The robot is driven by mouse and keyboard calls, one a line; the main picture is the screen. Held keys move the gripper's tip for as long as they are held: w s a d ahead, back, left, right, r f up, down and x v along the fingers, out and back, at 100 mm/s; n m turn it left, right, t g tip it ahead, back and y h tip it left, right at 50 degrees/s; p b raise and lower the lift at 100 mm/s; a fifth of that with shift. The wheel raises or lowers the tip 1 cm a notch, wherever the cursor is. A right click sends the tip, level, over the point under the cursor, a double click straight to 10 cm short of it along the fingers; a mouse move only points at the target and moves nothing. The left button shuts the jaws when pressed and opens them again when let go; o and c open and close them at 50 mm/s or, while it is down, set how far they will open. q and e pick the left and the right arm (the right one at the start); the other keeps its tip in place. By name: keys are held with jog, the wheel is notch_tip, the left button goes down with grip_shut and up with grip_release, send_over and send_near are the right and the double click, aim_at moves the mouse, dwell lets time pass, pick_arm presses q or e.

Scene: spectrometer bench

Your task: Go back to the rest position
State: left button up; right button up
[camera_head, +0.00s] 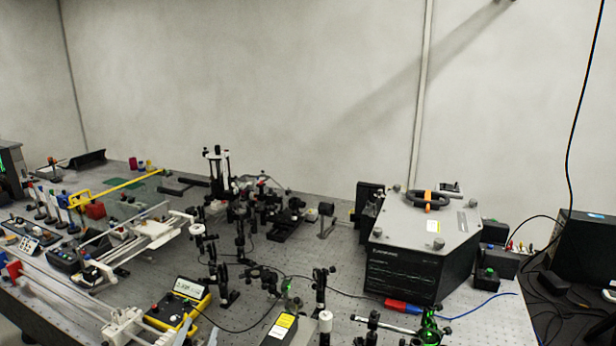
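My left gripper (198,335) shows at the bottom edge, left of centre, as two pale fingertips with a gap between them. It looks open, and I see nothing between the fingers. Its lower part is cut off by the frame. A yellow-and-black box with a small display (180,303) stands just behind it. My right gripper is not in view.
The perforated optical table (340,265) is crowded with black posts and mounts. A large grey-and-black instrument (420,245) with a handle stands at right. A yellow-labelled box (283,326) is at the bottom centre. A yellow bar (118,187) lies at back left. A dark cable hangs at far right.

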pick_arm(q)
jog(key=s+a+f+n+g+y, duration=0.35)
jog(key=s+f+g, duration=0.45)
jog(key=f, duration=0.5)
jog(key=s+d+f+g+h, duration=0.1)
jog(key=s+f+g, duration=0.35)
jog(key=s, duration=0.45)
jog(key=s+f+g+h, duration=0.2)
jog(key=s+f+g, duration=0.25)
jog(key=s, duration=0.45)
notch_tip(320, 180, down, 35)
jog(key=b, duration=0.4)
jog(key=s+a+f+g+b, duration=0.1)
jog(key=s+a+f+b, duration=0.1)
jog(key=s+f, duration=1.8)
notch_tip(320, 180, down, 3)
jog(key=shift+a+f+g+b, duration=0.15)
jog(key=shift+a+g+b, duration=0.25)
jog(key=shift+a, duration=0.2)
